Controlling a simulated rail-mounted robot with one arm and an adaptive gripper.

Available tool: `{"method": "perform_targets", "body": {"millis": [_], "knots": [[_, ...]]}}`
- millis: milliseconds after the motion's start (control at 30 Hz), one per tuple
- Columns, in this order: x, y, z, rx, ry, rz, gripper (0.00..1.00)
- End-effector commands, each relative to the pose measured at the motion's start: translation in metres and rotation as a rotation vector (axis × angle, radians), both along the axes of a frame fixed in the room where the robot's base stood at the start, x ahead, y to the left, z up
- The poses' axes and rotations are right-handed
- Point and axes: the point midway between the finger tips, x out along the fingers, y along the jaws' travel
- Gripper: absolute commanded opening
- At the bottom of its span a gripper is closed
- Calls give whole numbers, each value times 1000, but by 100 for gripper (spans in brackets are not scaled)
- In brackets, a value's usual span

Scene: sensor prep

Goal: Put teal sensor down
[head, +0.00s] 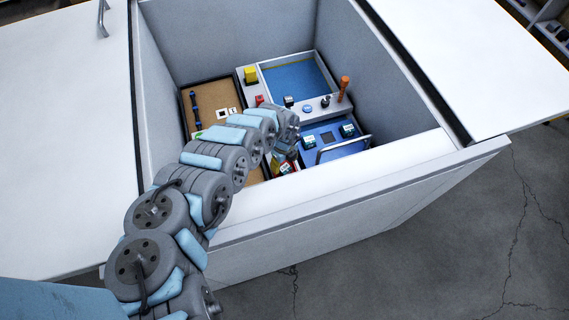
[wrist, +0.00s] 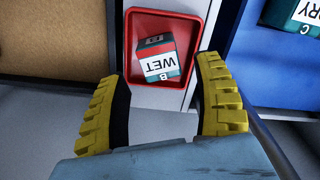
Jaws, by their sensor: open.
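Another teal sensor (wrist: 293,14), with a label ending in "RY" and the letter C, is at the upper right on a blue surface.
In the head view, two teal blocks (head: 308,141) (head: 347,130) sit on a blue panel (head: 325,151) with a metal handle (head: 345,142). High bin walls (head: 400,70) surround everything.

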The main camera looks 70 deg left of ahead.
Motion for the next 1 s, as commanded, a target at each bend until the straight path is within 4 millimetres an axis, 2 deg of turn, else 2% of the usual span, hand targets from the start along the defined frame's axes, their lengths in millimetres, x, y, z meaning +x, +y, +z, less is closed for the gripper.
{"method": "perform_targets", "body": {"millis": [100,500,733,1000], "knots": [[-1,2,18,3,2,0,68],[0,2,66,3,-1,-1,68],[0,1,80,2,1,1,68],[0,1,81,1,0,1,68]]}}
